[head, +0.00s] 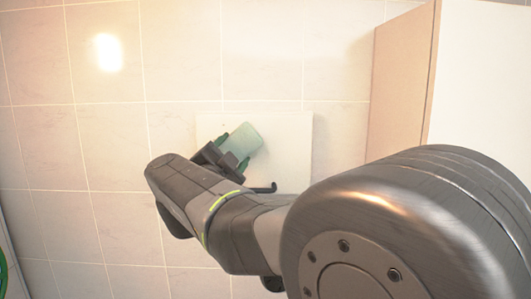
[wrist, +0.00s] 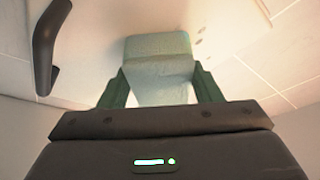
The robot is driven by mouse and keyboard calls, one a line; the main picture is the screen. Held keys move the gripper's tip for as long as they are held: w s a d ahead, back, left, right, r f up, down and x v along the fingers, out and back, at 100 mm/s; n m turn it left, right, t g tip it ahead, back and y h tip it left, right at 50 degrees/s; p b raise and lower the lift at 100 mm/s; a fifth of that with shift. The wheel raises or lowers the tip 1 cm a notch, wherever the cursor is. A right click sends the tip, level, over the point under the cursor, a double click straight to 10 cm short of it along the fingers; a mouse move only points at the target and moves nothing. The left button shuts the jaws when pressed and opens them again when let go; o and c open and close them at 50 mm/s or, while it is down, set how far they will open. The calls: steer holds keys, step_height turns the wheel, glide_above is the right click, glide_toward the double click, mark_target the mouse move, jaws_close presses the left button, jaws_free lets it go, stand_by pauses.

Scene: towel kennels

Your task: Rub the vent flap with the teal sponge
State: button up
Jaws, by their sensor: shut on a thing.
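The teal sponge (head: 242,140) is a pale green-teal block held between my gripper's (head: 233,154) fingers. In the wrist view the sponge (wrist: 158,65) sticks out beyond the two green fingers of my gripper (wrist: 160,90), which are shut on its sides. The vent flap (head: 290,140) is a pale square panel on the tiled wall, behind the gripper in the head view. In the wrist view the flap (wrist: 100,40) fills the space beyond the sponge. The sponge's far end overlaps the flap; I cannot tell whether it touches. My gripper hides part of the flap.
A dark hooked handle (head: 262,188) shows near the flap's lower edge, and large at the upper left of the wrist view (wrist: 46,60). A tan-edged white panel (head: 400,80) stands to the right. The tiled wall (head: 100,130) to the left is clear.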

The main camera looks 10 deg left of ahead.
steer(key=s+a, duration=0.1)
steer(key=a, duration=0.5)
steer(key=shift+s+a, duration=0.2)
steer(key=shift+s, duration=0.1)
stand_by(0.4)
steer(key=s+d, duration=0.1)
steer(key=s, duration=0.5)
steer(key=shift+d, duration=0.2)
stand_by(0.3)
steer(key=s, duration=0.2)
steer(key=shift+s+d+b, duration=0.3)
steer(key=shift+s+d, duration=0.05)
stand_by(0.4)
steer(key=shift+w+a+r+p, duration=0.1)
steer(key=shift+w+a+r, duration=0.2)
steer(key=shift+w, duration=0.85)
steer(key=shift+w+a+r+p, duration=0.1)
steer(key=shift+w+a+r, duration=0.25)
steer(key=shift+w, duration=0.8)
steer(key=shift+w+a+r+p, duration=0.1)
steer(key=shift+w+a+r, duration=0.2)
steer(key=shift+w, duration=0.85)
